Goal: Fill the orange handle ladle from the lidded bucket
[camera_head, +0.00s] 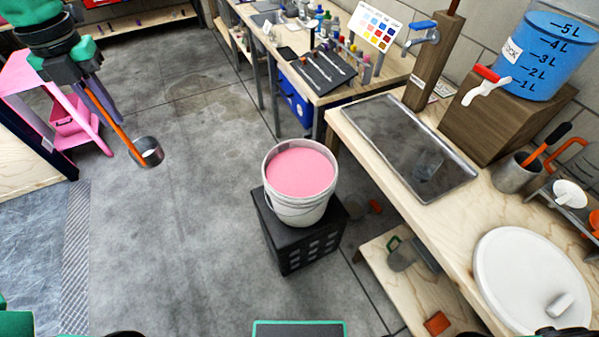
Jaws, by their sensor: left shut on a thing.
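A white bucket (299,209) stands upright on a black crate, without a lid on it. It is filled nearly to the rim with pink liquid (300,172). My left gripper (88,85) is shut on the orange handle of a ladle (146,153). The ladle hangs with its metal cup down, left of the bucket and clear of it. I cannot tell from this view whether the cup holds any liquid. A round white lid (520,272) with a knob lies on the wooden bench at lower right. My right gripper is not in view.
The black crate (284,240) stands on open concrete floor. The wooden bench (380,190) at right holds a metal tray (410,145), a blue container (545,60) with a tap and a tool cup (517,175). A pink cart (55,90) stands at left.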

